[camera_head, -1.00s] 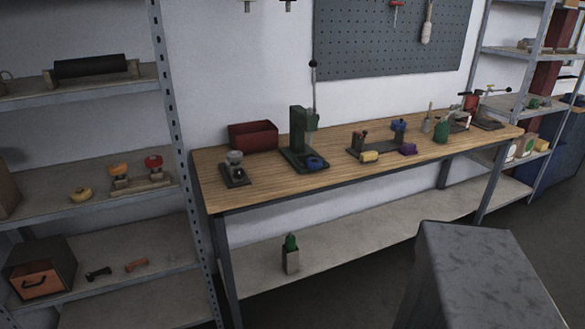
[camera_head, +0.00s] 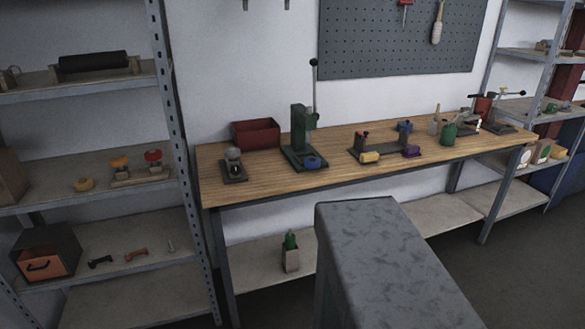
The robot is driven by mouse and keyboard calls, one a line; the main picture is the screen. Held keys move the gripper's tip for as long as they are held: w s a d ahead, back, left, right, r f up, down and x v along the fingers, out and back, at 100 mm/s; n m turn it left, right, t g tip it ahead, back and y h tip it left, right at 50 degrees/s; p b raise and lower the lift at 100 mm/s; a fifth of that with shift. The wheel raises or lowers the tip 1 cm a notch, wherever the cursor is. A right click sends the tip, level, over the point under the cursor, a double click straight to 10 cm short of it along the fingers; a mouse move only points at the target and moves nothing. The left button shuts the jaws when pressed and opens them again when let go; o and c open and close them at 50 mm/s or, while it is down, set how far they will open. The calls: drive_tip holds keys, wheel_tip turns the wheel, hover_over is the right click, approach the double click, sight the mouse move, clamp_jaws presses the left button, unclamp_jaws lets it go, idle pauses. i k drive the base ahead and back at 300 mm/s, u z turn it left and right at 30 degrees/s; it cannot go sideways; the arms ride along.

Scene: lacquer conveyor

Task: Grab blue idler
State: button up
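Two blue pieces are on the wooden workbench (camera_head: 335,177). One is a round blue piece (camera_head: 312,162) lying on the base of the green lever press (camera_head: 302,133). The other blue piece (camera_head: 405,126) sits at the back of a dark fixture (camera_head: 385,147), with a yellow piece (camera_head: 369,157) and a purple piece (camera_head: 411,151) near it. Both are small here, and I cannot tell which one is the idler. My gripper is not in view.
A grey mottled block (camera_head: 375,240) stands close in the foreground, before the bench. A red bin (camera_head: 256,134) is at the bench's back left. Metal shelves with parts (camera_head: 90,195) stand left; more shelves are right. Dark floor shows at lower right.

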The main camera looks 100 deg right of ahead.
sight(312, 162)
drive_tip(key=u, duration=0.35)
drive_tip(key=k, duration=2.9)
drive_tip(key=z, duration=0.6)
